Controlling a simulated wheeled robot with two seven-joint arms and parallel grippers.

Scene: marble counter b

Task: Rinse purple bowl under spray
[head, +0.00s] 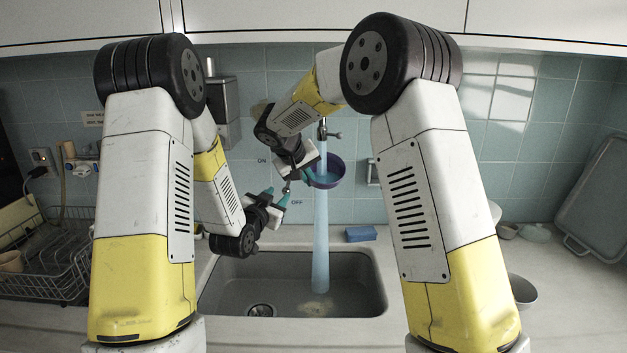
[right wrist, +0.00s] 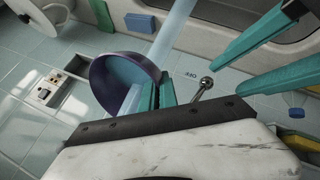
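The purple bowl (head: 328,181) is held up above the sink, in the blue water column (head: 321,245). It also shows tilted in the right wrist view (right wrist: 113,70), where the column meets it. My right gripper (head: 308,165) is shut on the bowl's rim; its teal fingers (right wrist: 158,95) pinch the edge. My left gripper (head: 276,197) is open and empty, lower left of the bowl. Its spread fingers (right wrist: 262,60) show at the right wrist view's upper right. A lever with a round metal knob (right wrist: 207,82) stands close to them, not gripped.
The grey sink (head: 225,290) lies below. A blue sponge (head: 360,233) lies behind its rim. A wire dish rack (head: 45,260) stands at left. A grey bowl (head: 523,291) sits right of the sink. ON and OFF labels mark the tiled wall.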

